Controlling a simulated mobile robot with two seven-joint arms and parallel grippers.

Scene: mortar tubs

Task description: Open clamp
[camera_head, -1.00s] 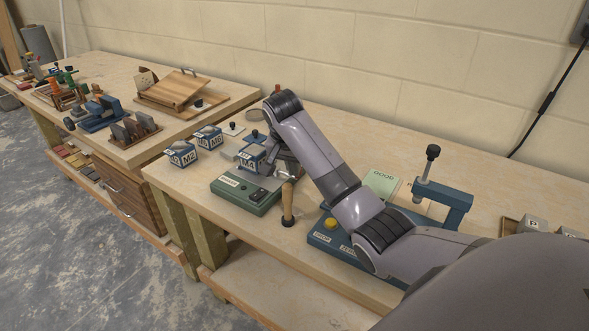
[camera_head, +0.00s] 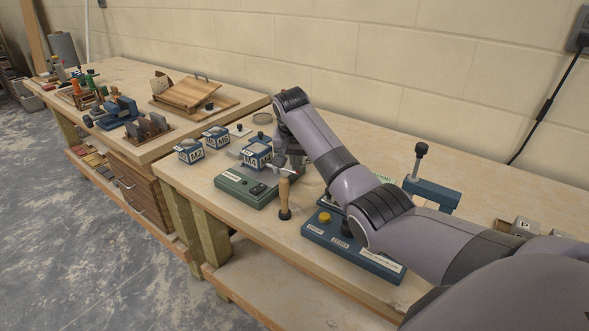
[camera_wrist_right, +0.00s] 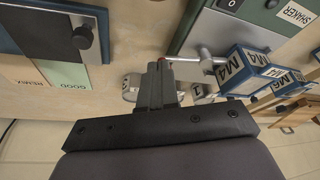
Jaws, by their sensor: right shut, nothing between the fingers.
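The green shaker (camera_head: 247,190) stands on the near bench with the blue-and-white tub M4 (camera_head: 257,155) upright on it. A pale metal clamp bar (camera_head: 281,168) sticks out to the right from beside the tub. In the right wrist view the clamp's metal rod and round knob (camera_wrist_right: 207,61) lie beside M4 (camera_wrist_right: 238,72). My right gripper (camera_head: 292,150) is right of the tub, partly hidden by my arm. In the right wrist view its fingers (camera_wrist_right: 160,72) are together and empty, close to the rod's end; I cannot tell whether they touch it. My left gripper is out of view.
A wooden-handled tool (camera_head: 285,195) stands right in front of the shaker. A blue press-like device (camera_head: 350,250) lies under my arm. Tubs M2 (camera_head: 190,151) and M5 (camera_head: 215,137) stand left. A wall runs behind the bench.

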